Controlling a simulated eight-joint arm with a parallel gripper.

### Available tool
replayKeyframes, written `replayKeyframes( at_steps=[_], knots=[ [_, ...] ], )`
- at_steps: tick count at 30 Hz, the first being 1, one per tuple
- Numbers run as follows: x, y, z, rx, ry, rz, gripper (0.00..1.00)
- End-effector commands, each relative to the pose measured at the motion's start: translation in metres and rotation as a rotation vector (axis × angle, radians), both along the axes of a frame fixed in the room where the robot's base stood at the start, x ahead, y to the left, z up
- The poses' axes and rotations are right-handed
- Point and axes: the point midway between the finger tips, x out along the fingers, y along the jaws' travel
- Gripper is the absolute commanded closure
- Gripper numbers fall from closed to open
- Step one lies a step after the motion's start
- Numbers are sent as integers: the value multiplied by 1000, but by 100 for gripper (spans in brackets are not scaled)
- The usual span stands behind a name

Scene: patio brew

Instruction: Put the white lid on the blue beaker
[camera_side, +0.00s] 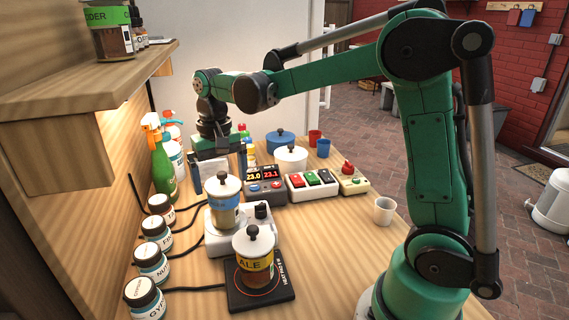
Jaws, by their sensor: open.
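A beaker with a blue band (224,217) stands upright on a white device at the centre left. A white lid (222,188) with a dark knob sits on its top; whether it is fully seated is too small to tell. My gripper (217,167) is open and empty, pointing down above and behind this beaker in the picture. The lid and beaker hide part of the space below the jaws. I see no gap between the lid and the beaker's rim.
A yellow-banded ALE beaker (254,263) with a pale lid stands on a black hot plate (245,299). Labelled jars (152,262) and a green spray bottle (162,172) line the left wall. Control boxes (312,185) and pots (291,158) lie beyond. The front right tabletop is clear around a white cup (384,211).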

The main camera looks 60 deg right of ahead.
Motion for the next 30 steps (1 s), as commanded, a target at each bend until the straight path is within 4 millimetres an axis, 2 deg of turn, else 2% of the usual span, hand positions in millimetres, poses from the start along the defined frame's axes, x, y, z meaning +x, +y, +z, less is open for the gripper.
replayKeyframes(
  at_steps=[5, 12, 18, 24, 30],
  knots=[
    [0, 0, 21, 0, 0, 0, 0],
    [0, 0, 71, 0, 0, 0, 0],
    [-1, 0, 105, 0, 0, 0, 0],
    [0, -1, 123, 0, 0, 0, 0],
    [-9, 4, 122, -8, -60, 47, 0]
  ],
)
